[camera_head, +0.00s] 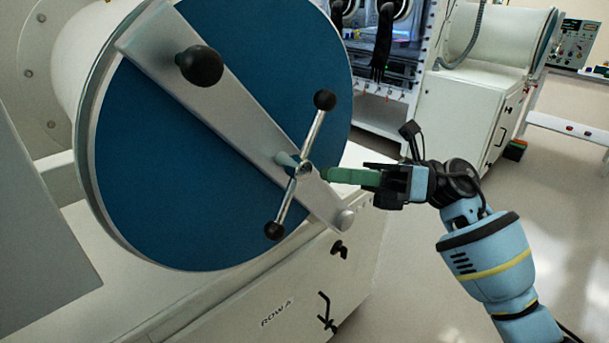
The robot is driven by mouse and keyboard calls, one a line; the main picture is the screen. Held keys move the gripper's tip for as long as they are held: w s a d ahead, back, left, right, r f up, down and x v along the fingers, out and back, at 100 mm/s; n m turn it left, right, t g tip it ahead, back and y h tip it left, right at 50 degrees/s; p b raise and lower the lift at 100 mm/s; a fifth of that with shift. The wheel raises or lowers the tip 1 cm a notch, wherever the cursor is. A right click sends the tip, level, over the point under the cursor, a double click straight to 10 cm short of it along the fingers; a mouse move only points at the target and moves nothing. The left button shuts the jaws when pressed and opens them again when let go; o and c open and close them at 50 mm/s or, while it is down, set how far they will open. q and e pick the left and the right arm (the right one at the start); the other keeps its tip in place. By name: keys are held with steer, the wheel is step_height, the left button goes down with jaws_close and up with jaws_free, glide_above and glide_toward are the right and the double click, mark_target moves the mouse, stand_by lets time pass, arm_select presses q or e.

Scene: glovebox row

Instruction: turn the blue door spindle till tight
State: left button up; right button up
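The blue round door (170,160) fills the left middle of the head view, with a grey metal bar (235,105) slanting across it. The spindle (313,135) sits on the lower right part of this bar. It is a thin silver cross rod on a short shaft, with a black ball at each end, one upper right and one lower left. My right gripper (326,175) points left at the spindle's hub, its green fingers at or just right of it. They are seen from the side, so their gap and any contact are unclear. My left gripper is out of view.
A large black knob (200,65) sticks out from the bar's upper part. Below the door is a white cabinet (300,300) with black handles. Another glovebox with black gloves (382,45) and a white chamber (500,38) stand behind. The floor at right is clear.

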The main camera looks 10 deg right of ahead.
mark_target(298, 178)
steer(key=r+n+h, duration=0.1)
steer(key=d+r+n+h, duration=0.1)
steer(key=n, duration=0.1)
steer(key=shift+r+g, duration=0.1)
steer(key=shift+g, duration=0.3)
steer(key=a, duration=0.5)
steer(key=a+p, duration=0.1)
steer(key=a, duration=0.1)
steer(key=shift+s+a, duration=0.25)
steer(key=shift+s, duration=0.15)
steer(key=shift+a, duration=0.1)
steer(key=shift+c, duration=0.3)
jaws_close()
